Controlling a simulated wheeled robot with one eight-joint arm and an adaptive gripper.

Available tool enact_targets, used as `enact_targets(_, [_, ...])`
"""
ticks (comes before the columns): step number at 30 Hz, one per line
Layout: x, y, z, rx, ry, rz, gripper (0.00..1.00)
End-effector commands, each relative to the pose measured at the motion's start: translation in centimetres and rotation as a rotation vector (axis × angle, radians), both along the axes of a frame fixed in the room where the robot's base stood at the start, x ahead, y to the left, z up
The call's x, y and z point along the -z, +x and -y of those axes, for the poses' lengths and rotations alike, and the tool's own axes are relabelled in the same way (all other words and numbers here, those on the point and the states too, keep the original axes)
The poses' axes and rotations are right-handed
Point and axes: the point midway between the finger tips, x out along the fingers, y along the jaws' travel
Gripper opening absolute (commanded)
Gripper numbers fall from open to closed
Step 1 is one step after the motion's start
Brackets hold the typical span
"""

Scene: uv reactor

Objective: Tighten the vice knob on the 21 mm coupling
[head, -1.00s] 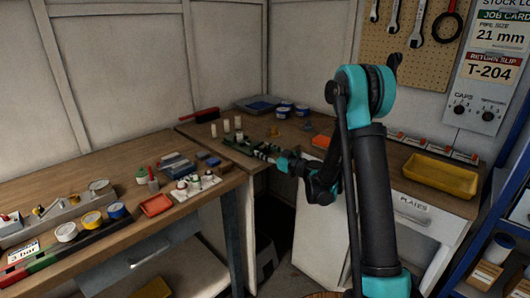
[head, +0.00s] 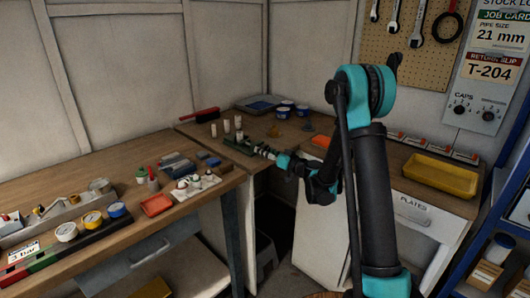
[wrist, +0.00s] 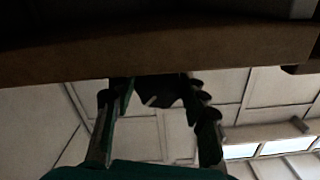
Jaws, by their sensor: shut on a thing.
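The green vice (head: 238,145) sits at the front edge of the back bench in the head view. My gripper (head: 266,153) reaches it from the right, at its near end. In the wrist view my gripper's two fingers (wrist: 154,110) stand on either side of a dark knob-like part (wrist: 155,92) under the brown bench edge. The gripper is shut on this part, which I take for the vice knob. The knob is too small and covered to make out in the head view. I cannot make out the coupling in the vice.
Several pale upright cylinders (head: 226,126) stand behind the vice. Blue tubs (head: 285,108) stand farther back. A yellow tray (head: 440,176) is on the right of the bench. The left bench holds a red tray (head: 156,205) and gauges. A job card (head: 499,35) reads 21 mm.

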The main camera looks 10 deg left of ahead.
Motion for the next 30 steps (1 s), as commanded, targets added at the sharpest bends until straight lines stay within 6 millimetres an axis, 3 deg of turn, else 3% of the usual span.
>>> enact_targets(19, [0.05, -0.11, 0.07, 0.001, 0.037, -0.050, 0.14])
enact_targets(20, [0.05, -0.11, 0.08, 0.001, 0.037, -0.050, 0.46])
enact_targets(21, [0.04, -0.10, 0.07, 0.001, 0.037, -0.050, 0.51])
enact_targets(25, [0.03, -0.08, 0.05, 0.001, 0.037, -0.050, 0.65])
enact_targets(30, [0.02, -0.06, 0.03, 0.000, 0.037, -0.049, 0.65])
